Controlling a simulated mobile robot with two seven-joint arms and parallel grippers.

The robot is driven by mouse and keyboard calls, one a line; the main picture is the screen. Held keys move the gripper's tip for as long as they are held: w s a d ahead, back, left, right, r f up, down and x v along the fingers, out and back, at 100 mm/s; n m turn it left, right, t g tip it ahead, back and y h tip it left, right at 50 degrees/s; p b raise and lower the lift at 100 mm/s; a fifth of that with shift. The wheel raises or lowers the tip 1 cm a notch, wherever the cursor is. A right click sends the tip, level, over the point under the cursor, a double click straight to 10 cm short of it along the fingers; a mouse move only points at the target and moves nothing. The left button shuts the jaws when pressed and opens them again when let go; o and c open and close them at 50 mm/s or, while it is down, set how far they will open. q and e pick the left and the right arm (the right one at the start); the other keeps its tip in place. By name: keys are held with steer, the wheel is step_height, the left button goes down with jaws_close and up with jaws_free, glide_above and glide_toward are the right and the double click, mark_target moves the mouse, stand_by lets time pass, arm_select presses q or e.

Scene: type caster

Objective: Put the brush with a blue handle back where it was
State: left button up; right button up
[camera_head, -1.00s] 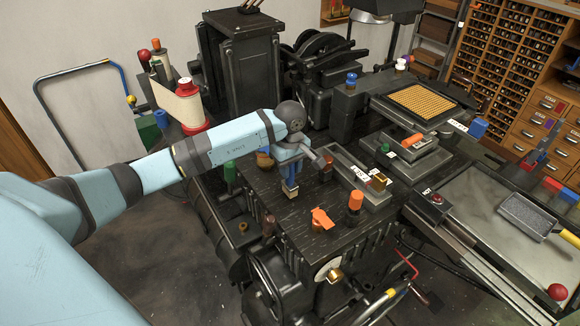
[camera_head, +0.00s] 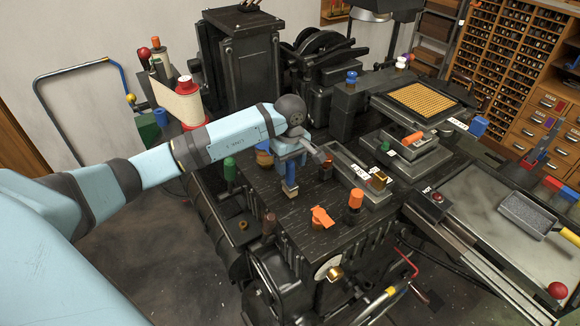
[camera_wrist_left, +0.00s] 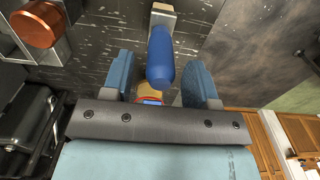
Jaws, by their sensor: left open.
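The brush with a blue handle (camera_head: 291,174) stands roughly upright on the dark machine top, its pale bristle end (camera_head: 291,195) down. In the left wrist view its blue handle (camera_wrist_left: 160,58) points back between my open fingers, with a gap on each side. My left gripper (camera_head: 291,160) is just above the brush in the head view. In the left wrist view its two blue fingers (camera_wrist_left: 159,82) are spread apart and hold nothing. Whether the bristle end touches the surface is hard to tell. My right gripper is in neither view.
An orange clip-like piece (camera_head: 322,217) and an orange-topped cylinder (camera_head: 355,199) stand to the right. A labelled dark tray (camera_head: 350,172) is just right of the gripper. A green-topped peg (camera_head: 230,170) stands left. Bare machine top shows in front of the brush.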

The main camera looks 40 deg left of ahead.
arm_select(q)
step_height(320, 180, up, 11)
steer(key=b, duration=0.1)
steer(key=shift+f+b, duration=0.2)
steer(key=shift+b, duration=0.1)
